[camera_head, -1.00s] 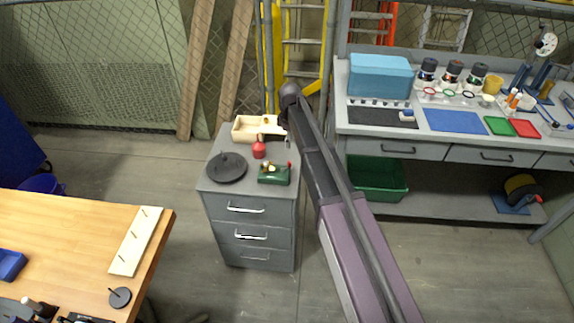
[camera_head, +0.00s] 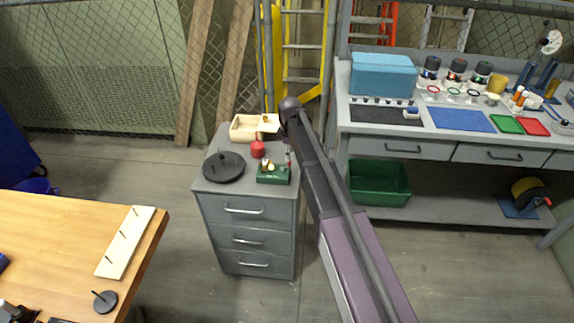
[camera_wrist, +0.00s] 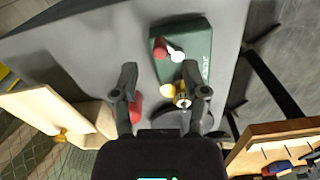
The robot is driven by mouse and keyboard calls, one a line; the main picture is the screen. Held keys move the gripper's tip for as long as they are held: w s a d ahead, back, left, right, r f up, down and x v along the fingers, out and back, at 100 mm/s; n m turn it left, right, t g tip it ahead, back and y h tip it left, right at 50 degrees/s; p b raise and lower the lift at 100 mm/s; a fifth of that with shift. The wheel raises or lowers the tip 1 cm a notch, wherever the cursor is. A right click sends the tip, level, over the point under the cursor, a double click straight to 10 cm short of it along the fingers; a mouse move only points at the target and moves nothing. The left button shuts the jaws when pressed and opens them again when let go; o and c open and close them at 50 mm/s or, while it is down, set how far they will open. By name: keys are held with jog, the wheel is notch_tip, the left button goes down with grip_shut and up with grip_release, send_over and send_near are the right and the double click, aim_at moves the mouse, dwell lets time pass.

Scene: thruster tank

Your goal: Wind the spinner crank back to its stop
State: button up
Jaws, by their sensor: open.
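The spinner is a small green box (camera_head: 273,175) with brass parts on the front right of the grey cabinet's top. In the wrist view the green base (camera_wrist: 188,42) fills the upper middle. A red knob (camera_wrist: 160,48) and a pale rounded end stand at its edge, with a brass part (camera_wrist: 181,95) lower down. My gripper (camera_wrist: 160,77) is open and empty. Its right finger overlaps the brass part and its left finger is clear of the base. I cannot tell whether anything touches. In the head view my arm hides most of the gripper.
A black round plate (camera_head: 224,167), a red object (camera_head: 258,150) and an open wooden box (camera_head: 246,128) share the cabinet top (camera_head: 205,187). The red object sits close to my left finger in the wrist view. A workbench (camera_head: 340,130) stands right, a wooden table (camera_head: 60,225) front left.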

jog(key=shift+f+b, duration=1.65)
jog(key=shift+f, duration=0.3)
